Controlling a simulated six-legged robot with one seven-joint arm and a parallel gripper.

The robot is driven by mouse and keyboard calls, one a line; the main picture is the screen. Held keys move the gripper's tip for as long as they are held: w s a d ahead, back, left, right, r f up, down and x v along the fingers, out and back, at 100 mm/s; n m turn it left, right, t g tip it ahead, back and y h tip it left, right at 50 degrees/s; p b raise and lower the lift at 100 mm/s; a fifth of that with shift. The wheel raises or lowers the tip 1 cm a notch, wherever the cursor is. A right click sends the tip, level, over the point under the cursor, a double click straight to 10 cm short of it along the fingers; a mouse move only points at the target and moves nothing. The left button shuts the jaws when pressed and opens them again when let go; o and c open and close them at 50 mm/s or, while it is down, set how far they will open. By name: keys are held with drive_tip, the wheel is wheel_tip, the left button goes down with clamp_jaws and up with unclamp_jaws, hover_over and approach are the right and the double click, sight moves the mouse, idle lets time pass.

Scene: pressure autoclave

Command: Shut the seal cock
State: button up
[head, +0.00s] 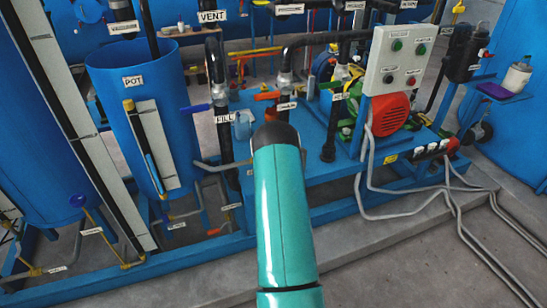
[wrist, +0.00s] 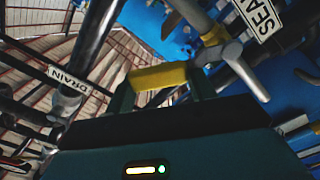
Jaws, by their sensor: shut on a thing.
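In the wrist view, a SEAL label (wrist: 262,18) hangs at the upper right. Beside it is a grey metal cock body (wrist: 214,38) with a grey arm sloping down to the right. A yellow handle (wrist: 160,76) lies just left of this body. My gripper (wrist: 162,84) is shut on the yellow handle, with a teal finger at each end of it. Whether the handle joins the grey body is hard to tell. In the head view my teal arm reaches toward the skid and hides my gripper and the seal cock.
A DRAIN label (wrist: 70,80) and a pipe (wrist: 83,60) stand at left in the wrist view. In the head view are the blue pot (head: 110,90), FILL pipe (head: 222,130), red motor (head: 391,114) and switch panel (head: 400,60). Grey cables cross the floor at right.

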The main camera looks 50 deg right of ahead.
drive_tip(key=a+n, duration=0.1)
drive_tip(key=w+a+n, duration=0.1)
drive_tip(key=n, duration=0.1)
drive_tip(key=r+n, duration=0.1)
drive_tip(key=shift+w+a+r+n, duration=0.1)
drive_tip(key=shift+w+a+n, duration=0.2)
drive_tip(key=shift+a, duration=0.1)
drive_tip(key=shift+w+a+n, duration=0.3)
drive_tip(key=shift+a+n, duration=0.2)
drive_tip(key=shift+n, duration=0.3)
drive_tip(key=shift+w+a+n, duration=0.25)
drive_tip(key=shift+a+n, duration=0.2)
drive_tip(key=shift+n, duration=0.35)
drive_tip(key=o, duration=1.1)
drive_tip(key=shift+a, duration=0.1)
drive_tip(key=v, duration=1.3)
drive_tip(key=shift+s+a, duration=0.15)
drive_tip(key=shift+s, duration=0.15)
